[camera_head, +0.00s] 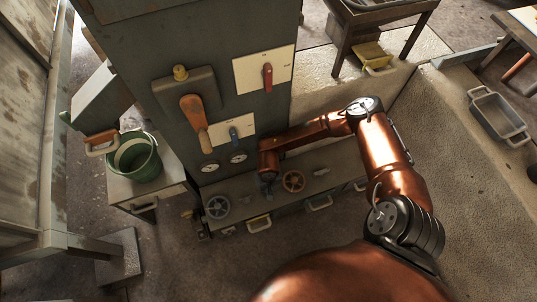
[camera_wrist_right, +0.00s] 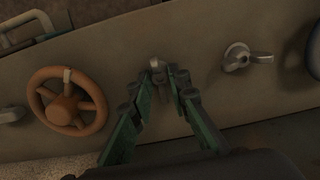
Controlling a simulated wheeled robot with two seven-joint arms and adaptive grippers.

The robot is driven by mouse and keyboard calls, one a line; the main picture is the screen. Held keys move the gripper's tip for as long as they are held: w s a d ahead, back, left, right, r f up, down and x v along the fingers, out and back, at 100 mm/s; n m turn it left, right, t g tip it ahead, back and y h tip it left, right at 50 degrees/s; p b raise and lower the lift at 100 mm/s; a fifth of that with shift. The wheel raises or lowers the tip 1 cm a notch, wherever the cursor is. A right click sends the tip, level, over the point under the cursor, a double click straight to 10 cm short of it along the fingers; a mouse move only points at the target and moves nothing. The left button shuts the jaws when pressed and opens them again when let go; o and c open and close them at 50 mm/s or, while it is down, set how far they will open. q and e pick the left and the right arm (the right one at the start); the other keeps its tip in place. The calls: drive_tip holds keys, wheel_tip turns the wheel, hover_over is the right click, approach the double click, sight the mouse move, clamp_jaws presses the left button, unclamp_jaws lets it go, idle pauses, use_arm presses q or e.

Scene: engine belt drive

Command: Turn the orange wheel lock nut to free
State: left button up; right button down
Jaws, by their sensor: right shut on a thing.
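The orange wheel (camera_head: 293,181) is mounted on the grey bench panel below the control cabinet. It also shows at the left in the right wrist view (camera_wrist_right: 68,100). My right gripper (camera_wrist_right: 165,80) points at the panel beside this wheel, with its green-sided fingers converging. It is shut on a small grey metal fitting (camera_wrist_right: 155,63), likely the lock nut, mostly hidden by the fingertips. In the head view my right gripper (camera_head: 267,186) is small and dark between the orange wheel and a grey wheel (camera_head: 217,207). My left gripper is not in view.
A grey winged nut (camera_wrist_right: 246,57) stands on the panel to the right of the gripper in the wrist view. Drawer handles (camera_head: 259,223) line the bench front. Gauges (camera_head: 238,157) and an orange lever (camera_head: 195,120) are on the cabinet. A green bucket (camera_head: 135,157) stands left.

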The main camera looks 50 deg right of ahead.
drive_tip(key=shift+s+a+f, duration=0.1)
drive_tip(key=shift+s+f, duration=0.05)
drive_tip(key=shift+s, duration=0.3)
drive_tip(key=c, duration=2.2)
unclamp_jaws()
drive_tip(key=o, duration=0.3)
drive_tip(key=shift+w, duration=0.15)
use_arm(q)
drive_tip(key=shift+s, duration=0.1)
use_arm(e)
drive_tip(key=shift+o, duration=0.4)
drive_tip(key=shift+w, duration=0.1)
drive_tip(key=shift+r, duration=0.2)
wheel_tip(320, 180, up, 12)
drive_tip(key=shift+f, duration=0.15)
